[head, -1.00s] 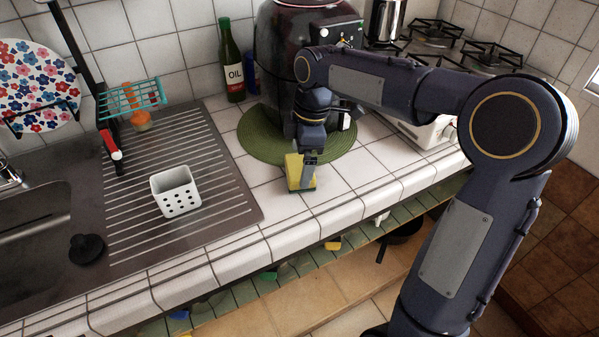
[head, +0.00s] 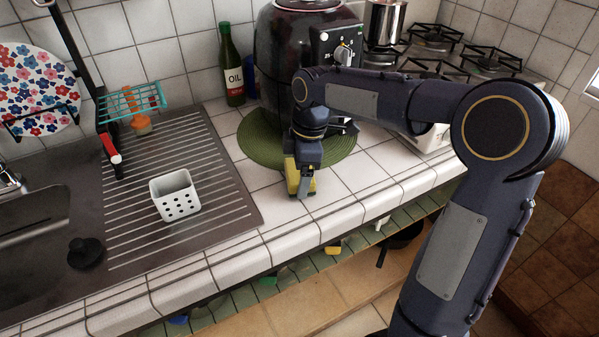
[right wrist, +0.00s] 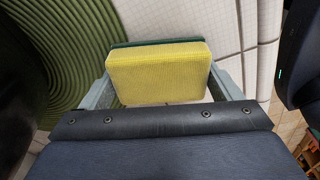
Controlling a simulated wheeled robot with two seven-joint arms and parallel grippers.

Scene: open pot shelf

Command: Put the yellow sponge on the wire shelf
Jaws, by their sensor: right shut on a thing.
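The yellow sponge (head: 291,175) with a dark green side is on or just above the white tiled counter, at the front edge of the round green mat. My right gripper (head: 306,188) comes down over it and is shut on it. In the right wrist view the sponge (right wrist: 160,72) sits between the two grey fingers of the gripper (right wrist: 165,92). I cannot tell whether its underside touches the tiles. The teal wire shelf (head: 130,100) is on the left, above the back of the ribbed drainboard. My left gripper is not in view.
A white perforated cup (head: 176,196) stands on the drainboard (head: 225,205). An orange-topped bottle (head: 140,123) is below the wire shelf. A green oil bottle (head: 232,70) and a dark air fryer (head: 290,70) stand behind the sponge. Tiles between drainboard and mat are clear.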

